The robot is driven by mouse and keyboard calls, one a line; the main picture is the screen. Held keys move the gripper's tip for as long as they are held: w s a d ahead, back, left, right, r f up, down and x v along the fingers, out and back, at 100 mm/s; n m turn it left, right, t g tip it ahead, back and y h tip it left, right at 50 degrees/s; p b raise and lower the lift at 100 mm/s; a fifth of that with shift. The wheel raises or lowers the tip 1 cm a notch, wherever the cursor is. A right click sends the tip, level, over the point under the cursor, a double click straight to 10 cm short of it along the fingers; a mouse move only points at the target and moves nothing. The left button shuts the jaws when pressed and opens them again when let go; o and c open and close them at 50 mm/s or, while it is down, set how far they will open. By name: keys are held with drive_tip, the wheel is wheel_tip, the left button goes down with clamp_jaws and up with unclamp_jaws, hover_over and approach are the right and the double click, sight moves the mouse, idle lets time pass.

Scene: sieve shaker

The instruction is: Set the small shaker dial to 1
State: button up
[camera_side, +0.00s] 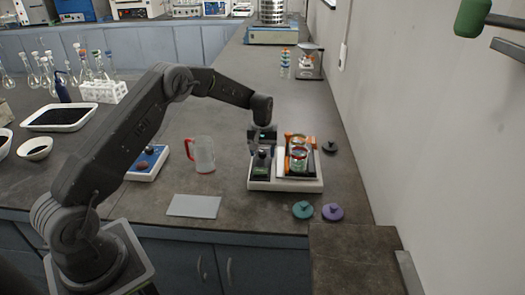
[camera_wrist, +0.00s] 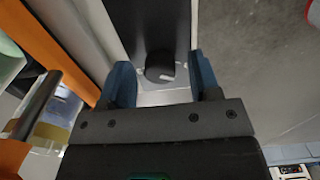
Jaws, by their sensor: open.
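The small shaker (camera_side: 286,186) stands on the counter with a white base, an orange frame and a jar on its platform. Its dial (camera_wrist: 160,66) is a round black knob on a dark panel in the wrist view, with a small light mark at its right side. My gripper (camera_wrist: 163,84) is open, with one blue-grey finger on each side of the dial and a gap to each. In the side view my gripper (camera_side: 262,150) is over the shaker's left part, pointing down. The dial's numbers cannot be read.
A jug with a red handle (camera_side: 202,155) stands left of the shaker. Teal (camera_side: 303,209) and purple (camera_side: 333,211) lids lie in front, and a black lid (camera_side: 329,147) lies to the right. A grey plate (camera_side: 194,206) lies front left. The wall is at the right.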

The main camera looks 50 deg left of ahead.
drive_tip(key=c, duration=0.9)
drive_tip(key=m, duration=0.3)
drive_tip(key=shift+m, duration=2.3)
drive_tip(key=o, duration=0.9)
